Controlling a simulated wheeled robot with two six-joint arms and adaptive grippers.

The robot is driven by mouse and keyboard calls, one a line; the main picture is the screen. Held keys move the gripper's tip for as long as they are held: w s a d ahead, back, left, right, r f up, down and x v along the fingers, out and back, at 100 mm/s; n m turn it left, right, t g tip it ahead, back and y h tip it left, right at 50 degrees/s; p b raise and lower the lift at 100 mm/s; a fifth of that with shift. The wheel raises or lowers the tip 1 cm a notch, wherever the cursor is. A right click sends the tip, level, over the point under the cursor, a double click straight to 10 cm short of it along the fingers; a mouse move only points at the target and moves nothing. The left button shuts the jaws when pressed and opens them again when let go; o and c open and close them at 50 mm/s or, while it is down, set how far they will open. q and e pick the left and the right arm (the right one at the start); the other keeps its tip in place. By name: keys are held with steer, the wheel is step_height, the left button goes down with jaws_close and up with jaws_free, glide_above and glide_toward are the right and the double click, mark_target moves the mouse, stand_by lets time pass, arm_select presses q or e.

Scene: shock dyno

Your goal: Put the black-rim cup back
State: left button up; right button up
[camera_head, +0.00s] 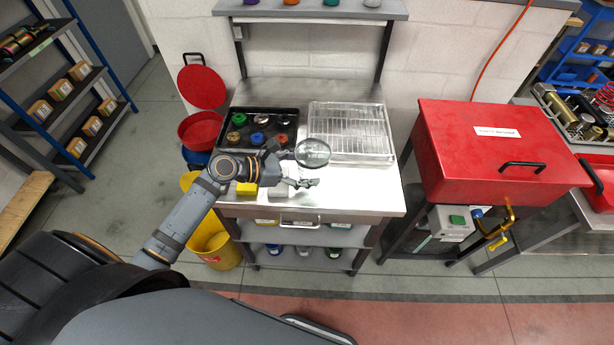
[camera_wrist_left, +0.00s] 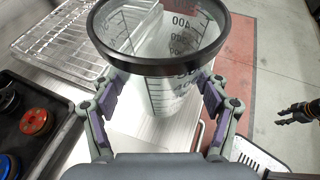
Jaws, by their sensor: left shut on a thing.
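The black-rim cup (camera_head: 312,153) is clear with measuring marks, and its black rim (camera_wrist_left: 160,68) faces the left wrist camera. My left gripper (camera_head: 292,166) is shut on it, with one finger on each side of its wall in the wrist view (camera_wrist_left: 160,98). The cup is over the steel bench top (camera_head: 365,190). Whether its base touches the bench is hidden. My right gripper (camera_wrist_left: 292,114) shows small at the right of the wrist view, away from the bench, with its fingers apart and nothing seen between them.
A black tray (camera_head: 226,146) with several coloured capped items is at the bench's back left. A wire rack in a metal tray (camera_head: 350,128) is at the back right. A yellow block (camera_head: 246,188) lies near the front left. A red cabinet (camera_head: 470,150) stands to the right.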

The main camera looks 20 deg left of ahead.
arm_select(q)
steer(key=shift+d+f, duration=0.2)
step_height(320, 180, down, 2)
steer(key=shift+f, duration=0.55)
steer(key=shift+f, duration=0.15)
steer(key=o, duration=1.3)
